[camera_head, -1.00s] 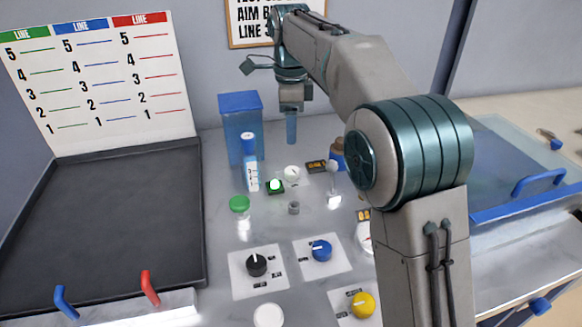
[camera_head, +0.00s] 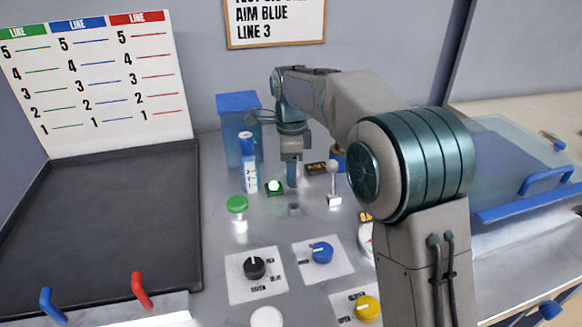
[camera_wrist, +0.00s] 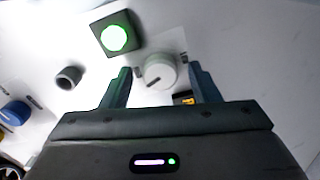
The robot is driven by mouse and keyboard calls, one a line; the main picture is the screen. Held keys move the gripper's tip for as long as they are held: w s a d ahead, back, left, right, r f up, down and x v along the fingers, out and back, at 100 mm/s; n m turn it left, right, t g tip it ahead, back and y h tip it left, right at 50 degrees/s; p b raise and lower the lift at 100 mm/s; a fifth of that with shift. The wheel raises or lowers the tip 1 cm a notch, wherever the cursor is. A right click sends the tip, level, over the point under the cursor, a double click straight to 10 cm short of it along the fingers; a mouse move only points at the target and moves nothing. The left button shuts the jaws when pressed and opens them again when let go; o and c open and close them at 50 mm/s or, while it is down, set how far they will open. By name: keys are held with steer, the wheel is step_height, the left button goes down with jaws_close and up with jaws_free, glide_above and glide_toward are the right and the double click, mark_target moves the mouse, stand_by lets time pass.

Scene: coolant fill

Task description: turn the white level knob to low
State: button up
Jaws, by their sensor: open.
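The white level knob (camera_wrist: 160,68) shows in the wrist view on a pale plate. A dark pointer mark on it points to the lower left of that picture. My gripper (camera_wrist: 160,76) is open, with one finger on each side of the knob and a visible gap to both. I cannot tell the fingertips' height relative to the knob. In the head view my gripper (camera_head: 292,183) points down over the back of the panel and hides the knob. The knob's low label is not readable.
A lit green button (camera_head: 274,186) and a small grey socket (camera_head: 294,209) are close by. A blue-capped bottle (camera_head: 249,172) and a white-topped lever (camera_head: 334,182) flank my gripper. Black (camera_head: 255,267), blue (camera_head: 322,252) and yellow (camera_head: 367,309) knobs sit nearer the front.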

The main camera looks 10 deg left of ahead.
steer(key=c, duration=1)
steer(key=shift+r+n+p, duration=0.1)
steer(key=shift+n+p, duration=0.25)
steer(key=shift+n, duration=0.05)
steer(key=n+p, duration=0.2)
steer(key=shift+r+n, duration=0.1)
steer(key=shift+n, duration=0.2)
steer(key=n+p, duration=0.3)
steer(key=n, duration=0.2)
steer(key=n+p, duration=0.2)
steer(key=n, duration=0.4)
steer(key=shift+p, duration=0.4)
steer(key=n+p, duration=0.1)
steer(key=n, duration=0.3)
steer(key=shift+n, duration=0.3)
